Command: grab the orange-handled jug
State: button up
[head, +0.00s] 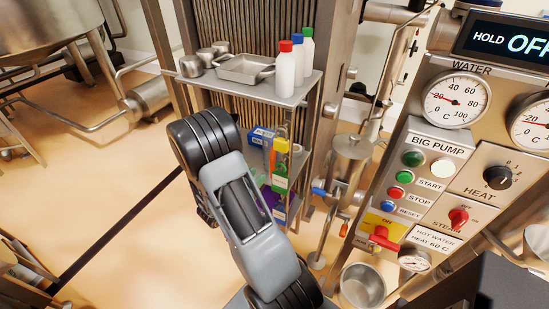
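I cannot clearly make out an orange-handled jug. A small orange piece (344,229) hangs below the steel vessel (351,155) at centre right; I cannot tell if it is a handle. An open steel pot (362,286) stands low at the bottom right, with no orange handle showing. Orange and yellow items on the lower shelves are partly hidden behind my arm. My grey and black arm rises from the bottom centre and bends at the middle of the picture. My gripper does not show.
A steel shelf unit (300,97) holds trays (245,69) and white bottles (286,75) with red, blue and green caps. A control panel (425,170) with dials and a red lever (384,240) fills the right. The floor (90,200) at left is mostly clear.

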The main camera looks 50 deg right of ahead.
aim_at(271, 165)
jog(key=shift+d+p, duration=0.45)
jog(key=shift+d, duration=2.95)
grip_shut()
